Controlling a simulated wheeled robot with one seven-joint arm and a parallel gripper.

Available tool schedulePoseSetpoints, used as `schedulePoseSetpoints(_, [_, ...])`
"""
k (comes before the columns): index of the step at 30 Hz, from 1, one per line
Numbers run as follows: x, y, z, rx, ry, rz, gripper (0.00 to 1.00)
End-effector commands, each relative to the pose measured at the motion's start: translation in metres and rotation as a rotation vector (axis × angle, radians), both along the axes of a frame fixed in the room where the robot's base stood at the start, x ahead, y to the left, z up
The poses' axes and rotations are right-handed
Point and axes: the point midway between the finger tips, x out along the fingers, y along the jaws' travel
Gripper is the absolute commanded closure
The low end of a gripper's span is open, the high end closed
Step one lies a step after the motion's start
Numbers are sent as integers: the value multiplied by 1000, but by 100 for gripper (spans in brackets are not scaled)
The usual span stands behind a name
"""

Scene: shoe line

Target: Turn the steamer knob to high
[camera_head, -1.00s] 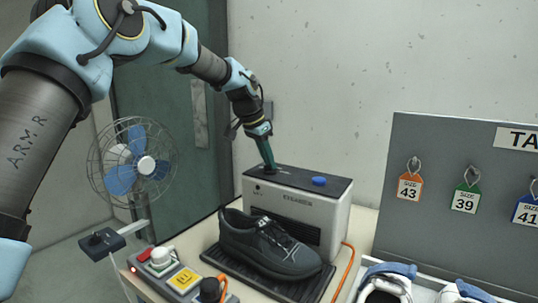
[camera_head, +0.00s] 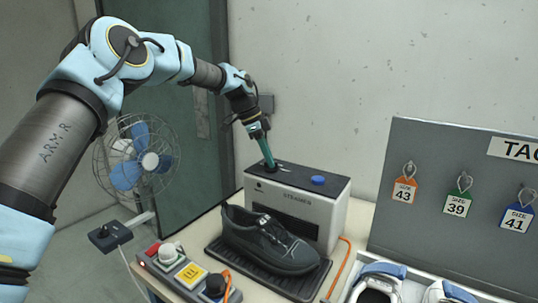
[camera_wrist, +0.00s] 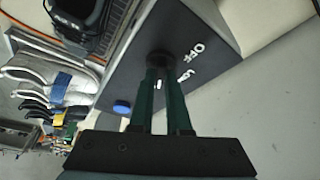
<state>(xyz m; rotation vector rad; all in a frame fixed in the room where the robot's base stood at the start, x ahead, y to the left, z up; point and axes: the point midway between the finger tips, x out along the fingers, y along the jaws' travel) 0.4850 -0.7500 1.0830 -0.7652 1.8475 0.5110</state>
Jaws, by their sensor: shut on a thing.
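The steamer is a white box with a black top, and in the head view the steamer (camera_head: 333,215) stands behind the shoe. My gripper (camera_head: 271,165) reaches down onto the left part of its top. In the wrist view, the green fingers of my gripper (camera_wrist: 157,74) are shut on the round black knob (camera_wrist: 158,57). White lettering reading OFF (camera_wrist: 191,48) shows beside the knob, with more white marks near the fingers. The fingers hide part of the dial, so I cannot tell the knob's setting. In the head view the knob is hidden.
A blue button (camera_head: 317,180) sits on the steamer's top, right of my gripper. A dark shoe (camera_head: 270,243) lies on a black tray (camera_head: 222,256) in front. A control box (camera_head: 180,272) is front left, a fan (camera_head: 138,165) behind left, and a tag board (camera_head: 440,220) at right.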

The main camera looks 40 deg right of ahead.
Motion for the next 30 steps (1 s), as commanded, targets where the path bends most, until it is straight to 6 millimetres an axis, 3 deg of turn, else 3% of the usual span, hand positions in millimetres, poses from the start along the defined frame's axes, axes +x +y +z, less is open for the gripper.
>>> schedulePoseSetpoints(15, [0, 0, -1, 2, -1, -22, 100])
schedulePoseSetpoints(16, [0, 0, -1, 2, -1, -22, 84])
schedulePoseSetpoints(24, [0, 0, -1, 1, -1, -21, 55])
schedulePoseSetpoints(30, [0, 0, 0, 1, -1, -21, 55])
